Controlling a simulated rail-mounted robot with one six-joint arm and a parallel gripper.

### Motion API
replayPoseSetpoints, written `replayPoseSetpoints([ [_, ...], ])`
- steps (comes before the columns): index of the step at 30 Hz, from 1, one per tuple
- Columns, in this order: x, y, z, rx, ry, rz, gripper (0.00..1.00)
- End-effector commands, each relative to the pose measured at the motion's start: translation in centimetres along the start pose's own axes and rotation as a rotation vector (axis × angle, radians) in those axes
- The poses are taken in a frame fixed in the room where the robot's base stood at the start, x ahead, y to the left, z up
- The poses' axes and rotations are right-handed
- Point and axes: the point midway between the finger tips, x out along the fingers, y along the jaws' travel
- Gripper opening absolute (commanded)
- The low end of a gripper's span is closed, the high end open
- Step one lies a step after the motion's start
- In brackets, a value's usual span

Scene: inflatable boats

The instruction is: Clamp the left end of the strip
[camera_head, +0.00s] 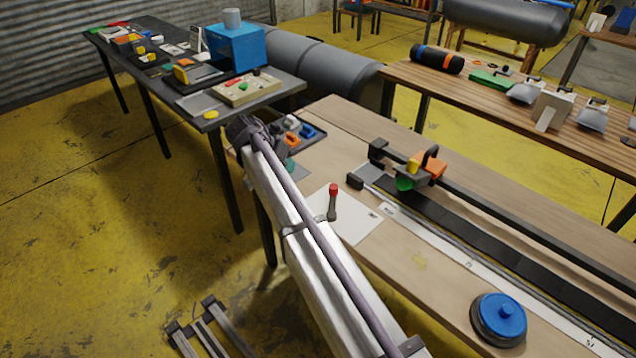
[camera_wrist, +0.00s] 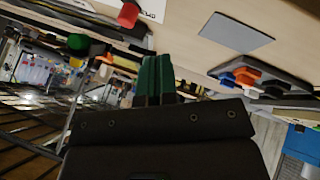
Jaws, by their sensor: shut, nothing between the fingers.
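A long dark strip (camera_head: 470,218) lies on the wooden workbench beside a pale ruler (camera_head: 440,240). Its left end is near a small dark block (camera_head: 355,181) and a dark bracket (camera_head: 378,150). A red-tipped lever (camera_head: 333,190) stands on a white sheet left of the strip; a red tip also shows in the wrist view (camera_wrist: 128,14). My gripper has green fingers (camera_wrist: 153,78), together and empty in the wrist view. In the head view its fingertips (camera_head: 290,164) show only in small part beside my arm, left of the white sheet and apart from the strip.
A rail (camera_head: 520,215) carries an orange carriage (camera_head: 428,166) with a green knob (camera_head: 404,184). A tray (camera_head: 318,140) of coloured clips lies near my wrist, beside a grey sheet (camera_wrist: 237,33). A blue round weight (camera_head: 498,318) is at the front right.

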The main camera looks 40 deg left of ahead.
Motion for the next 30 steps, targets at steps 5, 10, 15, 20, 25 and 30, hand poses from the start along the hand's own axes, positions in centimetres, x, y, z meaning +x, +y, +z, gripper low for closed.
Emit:
replayPoseSetpoints([
  [5,0.6,-0.1,0.1,-0.001,-0.001,-0.001,0.00],
  [10,3.4,-0.3,0.3,-0.001,-0.001,-0.001,0.00],
  [15,7.3,-0.4,0.4,-0.001,-0.002,0.000,0.00],
  [20,10.7,-0.4,0.4,-0.001,-0.001,-0.001,0.00],
  [25,11.3,2.5,0.1,-0.002,-0.001,-0.001,0.00],
  [30,11.9,3.5,0.0,-0.002,-0.001,-0.001,0.00],
])
